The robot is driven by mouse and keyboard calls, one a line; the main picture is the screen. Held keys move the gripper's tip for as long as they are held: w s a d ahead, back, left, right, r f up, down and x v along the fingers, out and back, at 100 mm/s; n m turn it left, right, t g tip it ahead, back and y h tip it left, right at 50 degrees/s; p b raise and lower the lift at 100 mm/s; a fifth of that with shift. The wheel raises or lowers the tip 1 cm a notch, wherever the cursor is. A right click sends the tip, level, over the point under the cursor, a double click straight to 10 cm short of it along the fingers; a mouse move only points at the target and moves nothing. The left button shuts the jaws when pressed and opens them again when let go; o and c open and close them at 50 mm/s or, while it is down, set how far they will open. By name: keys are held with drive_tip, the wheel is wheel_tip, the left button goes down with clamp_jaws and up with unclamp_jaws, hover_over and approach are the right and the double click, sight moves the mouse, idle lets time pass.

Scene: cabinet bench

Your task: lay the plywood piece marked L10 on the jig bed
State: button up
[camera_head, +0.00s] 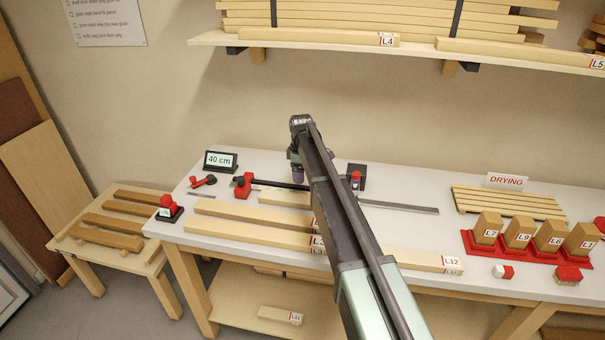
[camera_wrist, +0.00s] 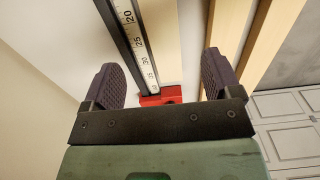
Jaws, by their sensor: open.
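No label reading L10 is legible. Two light plywood strips lie on the bench front, an upper strip (camera_head: 245,212) and a lower strip (camera_head: 240,229); my arm partly covers their end labels. A shorter piece (camera_head: 283,199) lies behind them. A dark rail (camera_head: 400,207) with a red block (camera_head: 243,186) at its left end runs along the bench; it may be the jig bed. In the wrist view a scale (camera_wrist: 139,45) and a red block (camera_wrist: 160,98) show between the fingers. My gripper (camera_head: 297,172) is open and empty over the rail; its purple fingers show in the wrist view (camera_wrist: 158,78).
A 40 cm display (camera_head: 220,161) stands at the back left. A strip marked L12 (camera_head: 425,261) lies right of my arm. Red holders with upright blocks (camera_head: 520,233) and a DRYING stack (camera_head: 510,202) fill the right. A low table (camera_head: 150,205) stands left.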

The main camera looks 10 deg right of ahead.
drive_tip(key=s+a+m, duration=0.1)
drive_tip(key=s+m, duration=1.2)
drive_tip(key=s, duration=2.8)
drive_tip(key=shift+a, duration=0.2)
